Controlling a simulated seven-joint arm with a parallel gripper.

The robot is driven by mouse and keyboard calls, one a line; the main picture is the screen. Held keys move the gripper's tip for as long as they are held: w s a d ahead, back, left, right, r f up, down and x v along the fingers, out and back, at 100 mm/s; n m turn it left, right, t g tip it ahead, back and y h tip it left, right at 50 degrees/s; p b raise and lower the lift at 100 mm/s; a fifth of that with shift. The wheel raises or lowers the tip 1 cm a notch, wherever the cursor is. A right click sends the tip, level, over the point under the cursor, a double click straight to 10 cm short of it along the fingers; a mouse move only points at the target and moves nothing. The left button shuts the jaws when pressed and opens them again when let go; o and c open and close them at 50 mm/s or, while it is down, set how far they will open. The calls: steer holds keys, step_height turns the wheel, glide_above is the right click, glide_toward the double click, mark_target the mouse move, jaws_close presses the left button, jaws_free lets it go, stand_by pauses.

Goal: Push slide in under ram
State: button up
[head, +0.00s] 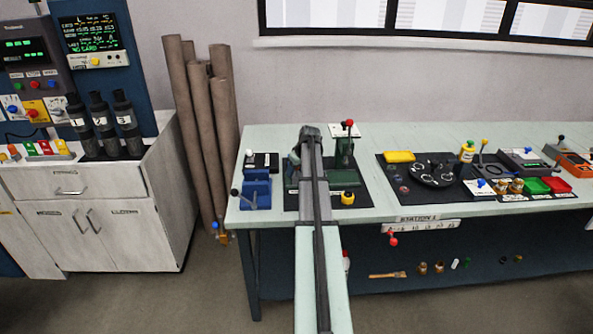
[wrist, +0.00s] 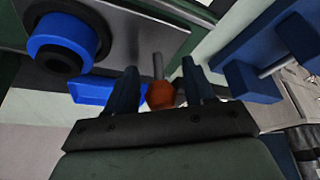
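An orange knob on a short metal rod (wrist: 160,95) shows in the wrist view; I cannot tell for sure that it is the slide's handle. My gripper (wrist: 160,85) has one finger on each side of the knob, with a narrow gap at both sides. It looks open and holds nothing. A grey metal plate (wrist: 150,40) and a blue ring with a black centre (wrist: 42,42) lie just beyond. In the head view the green press (head: 345,152) with a red-knobbed lever stands on the bench, right of my arm, which hides part of it. The ram cannot be made out clearly.
A blue vise-like fixture (head: 256,190) stands left of the press; blue blocks with a metal rod (wrist: 268,68) show at right in the wrist view. A blue tray (wrist: 92,91) lies beyond my left finger. A yellow-and-black item (head: 348,198) sits in front of the press.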

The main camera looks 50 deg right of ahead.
jaws_close()
stand_by(0.4)
steer(key=s+d, duration=0.5)
steer(key=shift+s+d, duration=0.25)
steer(key=shift+d, duration=0.05)
steer(key=shift+o, duration=0.3)
jaws_free()
steer(key=v, duration=1.4)
steer(key=shift+w+a, duration=0.1)
steer(key=shift+w, duration=0.05)
